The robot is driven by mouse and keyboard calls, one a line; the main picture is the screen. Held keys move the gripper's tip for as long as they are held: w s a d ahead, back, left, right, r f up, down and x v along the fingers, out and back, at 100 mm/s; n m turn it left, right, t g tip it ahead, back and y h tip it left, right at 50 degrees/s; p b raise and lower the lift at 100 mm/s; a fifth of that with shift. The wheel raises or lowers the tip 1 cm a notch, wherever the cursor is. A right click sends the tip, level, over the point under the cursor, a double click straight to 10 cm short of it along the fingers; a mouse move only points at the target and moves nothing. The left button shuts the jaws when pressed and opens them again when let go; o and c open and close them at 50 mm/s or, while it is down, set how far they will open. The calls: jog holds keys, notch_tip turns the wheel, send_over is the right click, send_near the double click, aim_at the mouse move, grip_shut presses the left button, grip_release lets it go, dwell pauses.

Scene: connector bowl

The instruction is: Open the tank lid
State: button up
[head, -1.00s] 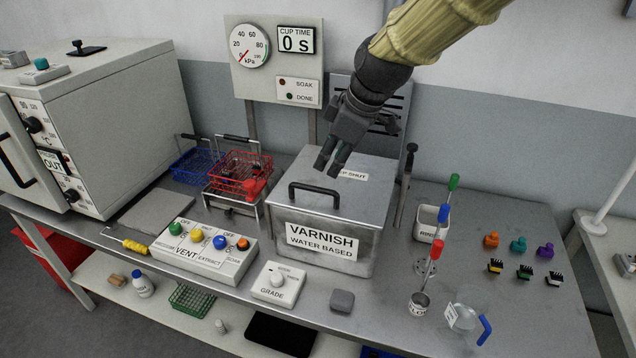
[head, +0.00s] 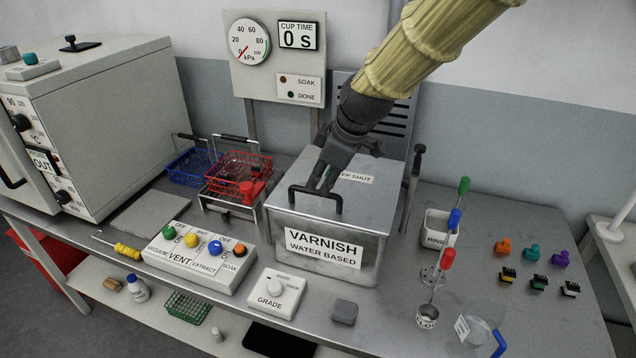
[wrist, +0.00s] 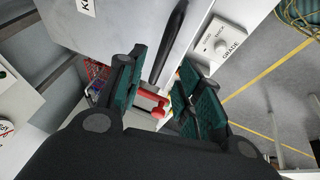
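The varnish tank (head: 279,232) is a steel box with a VARNISH WATER BASED label, in the middle of the bench. Its flat grey lid (head: 372,208) lies shut on top and bears a small label, partly hidden by my gripper. A black bar handle (head: 300,188) stands near the lid's front edge. My gripper (head: 322,186) points down at the lid just behind the handle. In the wrist view my gripper (wrist: 160,75) is open, its teal-padded fingers apart. The handle (wrist: 172,45) shows ahead between the fingers; I cannot tell whether they touch it.
Red (head: 238,172) and blue (head: 188,165) wire baskets stand left of the tank. A button panel (head: 200,262) and GRADE dial box (head: 276,293) lie in front. A rinse container (head: 436,228) and upright tools stand right. A gauge board (head: 275,60) rises behind.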

aim_at(315, 190)
jog(key=shift+p+x, duration=0.35)
jog(key=shift+x, duration=1.7)
grip_shut()
